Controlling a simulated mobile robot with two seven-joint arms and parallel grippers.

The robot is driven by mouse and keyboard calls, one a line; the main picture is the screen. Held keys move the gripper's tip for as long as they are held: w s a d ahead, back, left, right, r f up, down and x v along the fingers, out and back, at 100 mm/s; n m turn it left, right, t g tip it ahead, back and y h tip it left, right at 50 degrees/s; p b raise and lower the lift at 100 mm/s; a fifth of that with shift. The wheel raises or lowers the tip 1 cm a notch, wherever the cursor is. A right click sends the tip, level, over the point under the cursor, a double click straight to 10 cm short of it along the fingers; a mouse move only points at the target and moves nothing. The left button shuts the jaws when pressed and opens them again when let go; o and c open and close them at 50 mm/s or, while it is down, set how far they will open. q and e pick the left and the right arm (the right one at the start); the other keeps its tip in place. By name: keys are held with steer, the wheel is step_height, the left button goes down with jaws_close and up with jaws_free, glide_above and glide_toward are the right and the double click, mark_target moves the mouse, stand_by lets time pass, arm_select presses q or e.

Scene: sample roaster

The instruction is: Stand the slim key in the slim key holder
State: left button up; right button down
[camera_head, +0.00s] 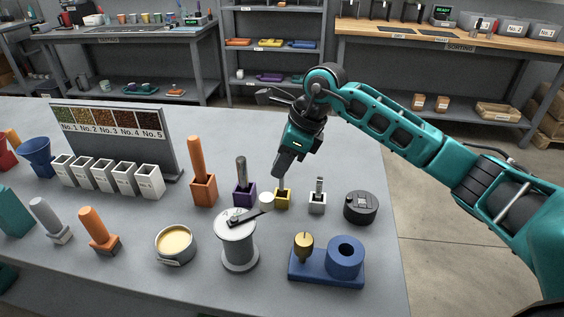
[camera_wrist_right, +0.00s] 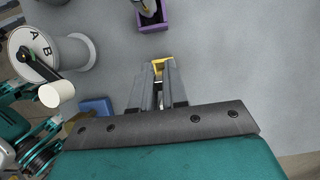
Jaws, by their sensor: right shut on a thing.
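My right gripper (camera_head: 281,174) points down over the small yellow holder (camera_head: 282,201), which looks like the slim key holder. It is shut on a slim grey key (camera_head: 283,190), mostly hidden by the fingers. The key's lower part shows at the mouth of the holder; I cannot tell how deep it sits. In the right wrist view the fingers (camera_wrist_right: 158,82) reach the yellow holder (camera_wrist_right: 161,63), which is partly covered by them. My left gripper is not seen.
A purple holder (camera_head: 244,197) with a grey key stands left of the yellow one, a white holder (camera_head: 317,205) with a small key right. A grey spool (camera_head: 238,247) with a crank stands in front. A black round device (camera_head: 360,207) is further right.

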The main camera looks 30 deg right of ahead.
mark_target(282, 190)
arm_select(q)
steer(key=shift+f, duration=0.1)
arm_select(e)
steer(key=shift+f, duration=0.1)
steer(key=shift+f+b, duration=1.6)
steer(key=shift+f, duration=0.4)
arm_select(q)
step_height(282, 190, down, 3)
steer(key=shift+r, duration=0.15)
arm_select(e)
steer(key=c, duration=1.1)
jaws_free()
steer(key=shift+r, duration=0.1)
steer(key=shift+d+r, duration=0.15)
steer(key=shift+r, duration=0.35)
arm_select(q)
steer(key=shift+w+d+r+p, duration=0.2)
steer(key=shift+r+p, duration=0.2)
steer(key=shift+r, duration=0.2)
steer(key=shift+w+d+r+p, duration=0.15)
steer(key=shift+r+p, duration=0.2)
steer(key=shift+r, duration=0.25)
arm_select(e)
steer(key=v, duration=1.2)
steer(key=shift+s+f, duration=0.1)
steer(key=shift+s, duration=0.05)
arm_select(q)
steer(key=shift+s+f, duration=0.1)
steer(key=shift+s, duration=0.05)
